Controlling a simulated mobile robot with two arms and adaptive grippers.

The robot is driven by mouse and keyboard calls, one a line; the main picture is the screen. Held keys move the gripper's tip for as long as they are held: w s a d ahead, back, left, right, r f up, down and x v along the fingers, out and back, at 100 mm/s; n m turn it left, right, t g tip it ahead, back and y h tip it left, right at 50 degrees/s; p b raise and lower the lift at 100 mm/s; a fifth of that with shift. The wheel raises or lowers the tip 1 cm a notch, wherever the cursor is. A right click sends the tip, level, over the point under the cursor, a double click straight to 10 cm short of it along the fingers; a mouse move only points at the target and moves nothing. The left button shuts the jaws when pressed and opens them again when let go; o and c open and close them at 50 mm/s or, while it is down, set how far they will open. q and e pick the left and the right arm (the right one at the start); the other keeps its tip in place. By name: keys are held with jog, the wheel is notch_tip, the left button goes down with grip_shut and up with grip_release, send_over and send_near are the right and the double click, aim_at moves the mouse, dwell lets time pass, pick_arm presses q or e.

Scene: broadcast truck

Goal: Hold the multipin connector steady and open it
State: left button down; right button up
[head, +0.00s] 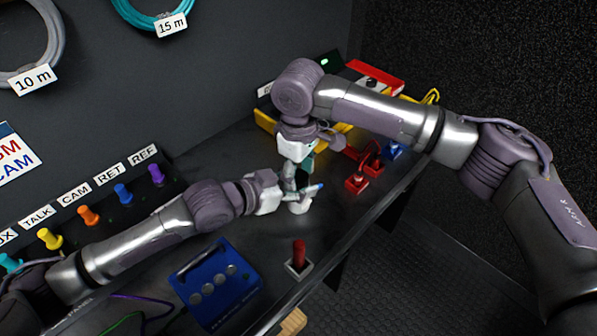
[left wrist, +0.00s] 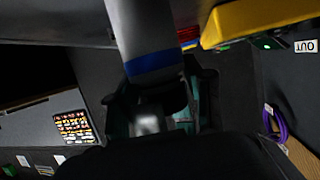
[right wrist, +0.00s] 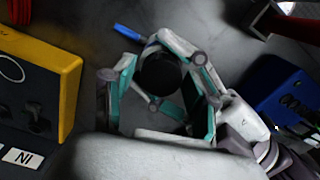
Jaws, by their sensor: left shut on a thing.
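The multipin connector (left wrist: 150,60) shows in the left wrist view as a grey cylinder with a blue band, between the fingers of my left gripper (left wrist: 160,105). My left gripper (head: 288,194) is shut on it above the desk. In the right wrist view its dark round end (right wrist: 158,74) faces the camera. My right gripper (right wrist: 160,92) points down over this end, its fingers spread on either side. In the head view my right gripper (head: 297,162) is just above the left one, and the two grippers hide most of the connector.
A blue box (head: 215,285) stands at the desk's front. A red-handled piece (head: 299,254) sits near the edge. A yellow box (right wrist: 40,85) and red connectors (head: 357,183) lie beyond the grippers. A slim blue thing (right wrist: 127,32) shows beside the fingers.

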jog(key=shift+o, duration=0.4)
notch_tip(320, 180, up, 4)
jog(key=shift+r, duration=0.2)
jog(key=r+m, duration=0.1)
jog(key=m, duration=0.2)
jog(key=shift+r, duration=0.4)
jog(key=m, duration=0.1)
jog(key=r+m, duration=0.1)
jog(key=m, duration=0.1)
jog(key=shift+r, duration=0.25)
jog(key=shift+f+m, duration=0.15)
jog(key=shift+m, duration=0.15)
notch_tip(320, 180, down, 8)
jog(key=shift+r, duration=0.25)
jog(key=c, duration=1.2)
jog(key=n, duration=0.6)
jog(key=shift+n, duration=0.3)
jog(key=shift+c, duration=0.3)
